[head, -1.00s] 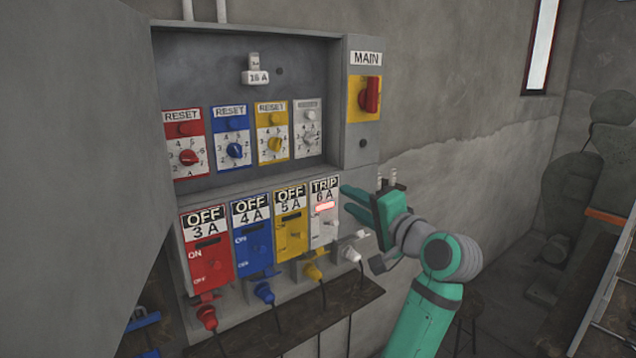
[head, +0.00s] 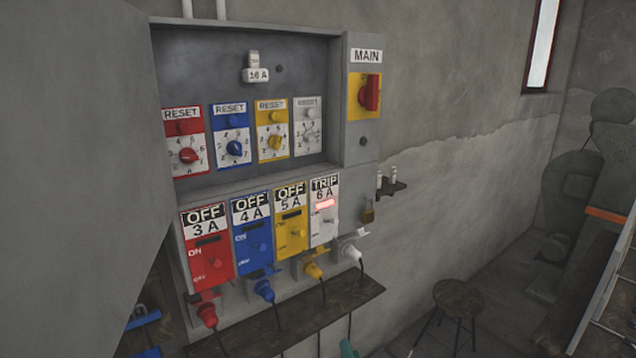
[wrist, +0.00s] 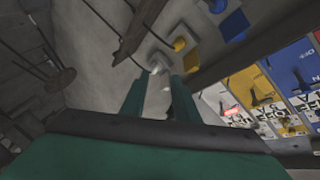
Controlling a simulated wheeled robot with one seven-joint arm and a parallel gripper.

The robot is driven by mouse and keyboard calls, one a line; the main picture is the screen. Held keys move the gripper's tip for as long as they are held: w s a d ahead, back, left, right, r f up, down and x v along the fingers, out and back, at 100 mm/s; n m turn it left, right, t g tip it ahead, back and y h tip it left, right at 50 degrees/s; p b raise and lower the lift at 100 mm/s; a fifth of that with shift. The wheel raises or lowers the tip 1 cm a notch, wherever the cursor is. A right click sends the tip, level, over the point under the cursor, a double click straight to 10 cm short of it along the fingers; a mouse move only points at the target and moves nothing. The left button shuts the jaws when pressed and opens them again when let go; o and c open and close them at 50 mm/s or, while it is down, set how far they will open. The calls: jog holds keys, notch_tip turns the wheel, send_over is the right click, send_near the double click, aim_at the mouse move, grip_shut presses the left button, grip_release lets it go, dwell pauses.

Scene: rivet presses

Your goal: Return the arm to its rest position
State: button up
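My gripper (wrist: 157,88) shows in the wrist view with its two green fingers apart and a gap between them. Nothing is held between them. The white plug (wrist: 158,68) shows beyond the fingertips, apart from them as far as I can tell.
The open cabinet (head: 362,183) has red, blue, yellow and white breaker units, the white one (head: 324,225) reading TRIP. A shelf (head: 345,304) juts out below with hanging cables. A stool (head: 459,299) stands right of it. The grey door (head: 75,150) fills the left.

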jog(key=s+a+f+n+h, duration=0.1)
jog(key=s+f, duration=0.4)
jog(key=s, duration=0.3)
jog(key=s+a+f+n, duration=0.15)
jog(key=s+f, duration=0.25)
jog(key=s, duration=0.4)
jog(key=s+a+f+n+h, duration=0.1)
jog(key=s+f, duration=0.4)
jog(key=s, duration=0.3)
jog(key=s+a+r+n, duration=0.2)
jog(key=s+r+n, duration=0.1)
jog(key=s, duration=0.8)
jog(key=s+a+r+n, duration=0.2)
jog(key=s+r+n, duration=0.1)
jog(key=s, duration=0.8)
jog(key=shift+a, duration=0.4)
